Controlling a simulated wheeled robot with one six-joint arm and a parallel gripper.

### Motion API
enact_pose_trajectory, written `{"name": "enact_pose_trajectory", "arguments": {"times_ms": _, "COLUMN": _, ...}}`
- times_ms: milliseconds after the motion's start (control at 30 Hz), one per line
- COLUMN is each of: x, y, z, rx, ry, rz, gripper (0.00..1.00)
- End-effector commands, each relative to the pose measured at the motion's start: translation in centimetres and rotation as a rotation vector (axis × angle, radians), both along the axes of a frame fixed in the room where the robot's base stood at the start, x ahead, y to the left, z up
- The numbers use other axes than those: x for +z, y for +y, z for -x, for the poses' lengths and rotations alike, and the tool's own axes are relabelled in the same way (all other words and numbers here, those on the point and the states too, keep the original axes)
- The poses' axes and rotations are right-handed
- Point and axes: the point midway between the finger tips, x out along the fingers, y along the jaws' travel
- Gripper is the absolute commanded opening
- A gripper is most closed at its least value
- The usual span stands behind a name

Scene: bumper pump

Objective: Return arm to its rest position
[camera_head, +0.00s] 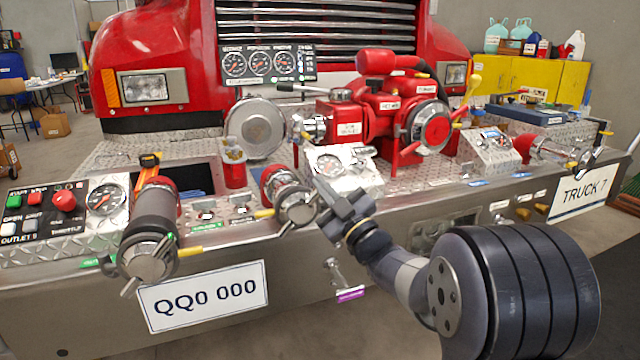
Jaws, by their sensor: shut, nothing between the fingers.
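My gripper (335,205) is at the middle of the picture, at the end of my arm, which reaches in from the lower right. Its fingers are shut with nothing between them. They point up and left, in front of the pump panel and close to a capped outlet (292,197) on the bumper. I cannot tell whether the fingertips touch it. My forearm hides part of the bumper's front face.
The diamond-plate bumper of a red truck (150,45) spans the view. A black outlet pipe (152,225) juts forward at left above a plate "QQ0 000" (203,296). A red pump (385,110) stands behind my gripper. Floor is open at the lower right.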

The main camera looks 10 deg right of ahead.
Motion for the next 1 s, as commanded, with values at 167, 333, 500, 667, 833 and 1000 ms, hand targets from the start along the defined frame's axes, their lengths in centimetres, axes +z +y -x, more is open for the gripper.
{"name": "enact_pose_trajectory", "arguments": {"times_ms": 167, "x": -1.5, "y": -2.0, "z": 2.8, "rx": -0.003, "ry": 0.001, "rz": 0.000, "gripper": 0.00}}
{"name": "enact_pose_trajectory", "arguments": {"times_ms": 333, "x": -2.5, "y": -3.2, "z": 4.6, "rx": -0.002, "ry": 0.000, "rz": 0.000, "gripper": 0.00}}
{"name": "enact_pose_trajectory", "arguments": {"times_ms": 500, "x": -2.9, "y": -3.5, "z": 5.2, "rx": 0.001, "ry": -0.002, "rz": 0.000, "gripper": 0.00}}
{"name": "enact_pose_trajectory", "arguments": {"times_ms": 667, "x": -2.9, "y": -3.6, "z": 5.3, "rx": 0.001, "ry": -0.002, "rz": 0.000, "gripper": 0.00}}
{"name": "enact_pose_trajectory", "arguments": {"times_ms": 833, "x": -2.9, "y": -3.5, "z": 5.2, "rx": 0.001, "ry": -0.002, "rz": 0.000, "gripper": 0.00}}
{"name": "enact_pose_trajectory", "arguments": {"times_ms": 1000, "x": -2.3, "y": -2.9, "z": 4.3, "rx": 0.002, "ry": -0.004, "rz": 0.000, "gripper": 0.00}}
